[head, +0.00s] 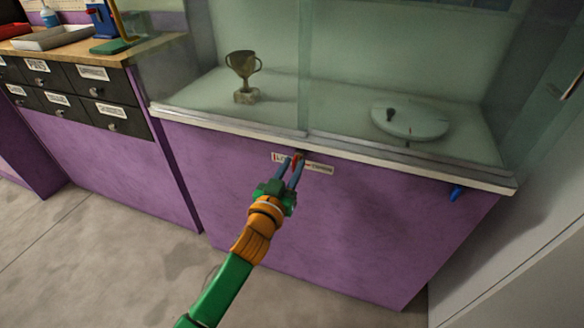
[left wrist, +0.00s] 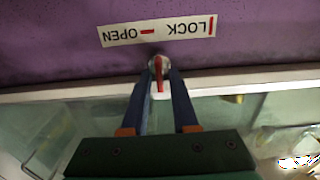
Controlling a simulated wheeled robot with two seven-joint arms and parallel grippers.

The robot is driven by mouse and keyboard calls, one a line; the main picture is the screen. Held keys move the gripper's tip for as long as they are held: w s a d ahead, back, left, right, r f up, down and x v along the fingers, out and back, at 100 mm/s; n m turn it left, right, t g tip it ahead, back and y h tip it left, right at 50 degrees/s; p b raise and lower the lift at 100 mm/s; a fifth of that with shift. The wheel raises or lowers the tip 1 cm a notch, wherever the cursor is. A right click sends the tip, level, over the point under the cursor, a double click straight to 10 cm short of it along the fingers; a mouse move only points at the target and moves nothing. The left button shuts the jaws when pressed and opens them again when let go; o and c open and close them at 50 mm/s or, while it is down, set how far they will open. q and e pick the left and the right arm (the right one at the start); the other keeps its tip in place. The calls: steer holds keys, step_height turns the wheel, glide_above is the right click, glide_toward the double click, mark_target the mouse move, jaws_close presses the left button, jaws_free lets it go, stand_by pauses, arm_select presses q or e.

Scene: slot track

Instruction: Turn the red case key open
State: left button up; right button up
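The red case key (head: 297,160) sits in the purple front of the display case, just under the glass ledge. In the left wrist view the red key (left wrist: 159,74) stands crosswise to the white LOCK/OPEN label (left wrist: 158,31), in line with the red mark beside LOCK. The label also shows in the head view (head: 320,168), partly hidden by my gripper. My left gripper (head: 292,163) reaches the key with its two blue fingers, one on each side of it. The fingers look apart, with a narrow gap around the key; contact is not clear. My right gripper is not in view.
The glass case holds a trophy (head: 243,75) and a round pale disc (head: 409,120). A small blue item (head: 456,193) sticks out of the case front at right. Dark labelled drawers (head: 95,95) stand at left. The floor (head: 110,250) in front is clear.

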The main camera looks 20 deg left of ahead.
arm_select(q)
jaws_close()
steer(key=shift+m, duration=0.4)
steer(key=shift+m+p, duration=0.55)
steer(key=shift+m, duration=0.05)
steer(key=m+p, duration=0.1)
steer(key=m, duration=0.1)
steer(key=shift+d+m, duration=0.1)
steer(key=shift+m, duration=0.3)
steer(key=m+p, duration=0.1)
steer(key=m, duration=0.4)
steer(key=shift+d, duration=0.1)
steer(key=m, duration=0.4)
steer(key=shift+f+m, duration=0.1)
steer(key=shift+m, duration=0.2)
steer(key=shift+f+m+p, duration=0.1)
steer(key=shift+m+p, duration=0.3)
steer(key=shift+m, duration=1.5)
